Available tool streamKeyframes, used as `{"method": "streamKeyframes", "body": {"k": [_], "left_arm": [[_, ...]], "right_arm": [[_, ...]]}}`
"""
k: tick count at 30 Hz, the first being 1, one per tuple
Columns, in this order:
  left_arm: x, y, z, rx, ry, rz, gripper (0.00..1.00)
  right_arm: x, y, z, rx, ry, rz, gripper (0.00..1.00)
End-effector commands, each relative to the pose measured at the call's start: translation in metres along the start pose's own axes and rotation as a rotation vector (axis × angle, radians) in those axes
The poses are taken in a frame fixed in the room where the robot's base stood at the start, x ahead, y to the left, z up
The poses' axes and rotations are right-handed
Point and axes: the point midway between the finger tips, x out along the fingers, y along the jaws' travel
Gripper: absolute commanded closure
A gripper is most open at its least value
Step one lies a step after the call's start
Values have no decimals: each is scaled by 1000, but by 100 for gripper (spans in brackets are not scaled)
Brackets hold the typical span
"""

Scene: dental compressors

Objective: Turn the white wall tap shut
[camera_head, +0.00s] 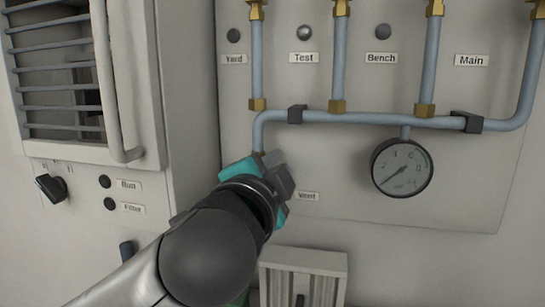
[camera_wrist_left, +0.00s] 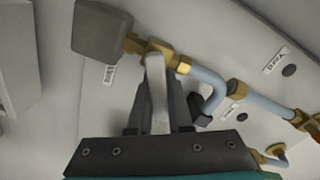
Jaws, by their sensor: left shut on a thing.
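The white tap's lever (camera_wrist_left: 156,72) shows in the left wrist view as a pale bar standing between my two dark fingers. My left gripper (camera_wrist_left: 156,104) is shut on it. The lever meets a brass valve body (camera_wrist_left: 160,47) on the pipe, with a grey block (camera_wrist_left: 103,31) on its other end. In the head view my left gripper (camera_head: 277,172) is at the wall panel, below the left end of the pipe and beside the "Vent" label (camera_head: 307,196). There it hides the tap. My right gripper is out of view.
Blue-grey pipes (camera_head: 370,120) with brass fittings run across the panel above. A round gauge (camera_head: 402,167) hangs to the right. A cabinet with a barred opening, a handle and a black knob (camera_head: 50,187) stands left. A grey ribbed box (camera_head: 303,275) is below.

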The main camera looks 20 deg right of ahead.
Motion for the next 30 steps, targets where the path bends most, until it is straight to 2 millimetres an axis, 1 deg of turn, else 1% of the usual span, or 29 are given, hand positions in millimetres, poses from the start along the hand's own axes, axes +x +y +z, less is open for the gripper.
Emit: {"method": "streamKeyframes", "body": {"k": [6,15,22,30], "left_arm": [[0,6,0,197,0,-1,100],[0,13,2,404,1,-1,100],[0,16,3,492,2,0,100],[0,17,4,524,2,0,100]], "right_arm": [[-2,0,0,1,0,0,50],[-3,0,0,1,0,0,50],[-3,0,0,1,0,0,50],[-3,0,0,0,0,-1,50]]}}
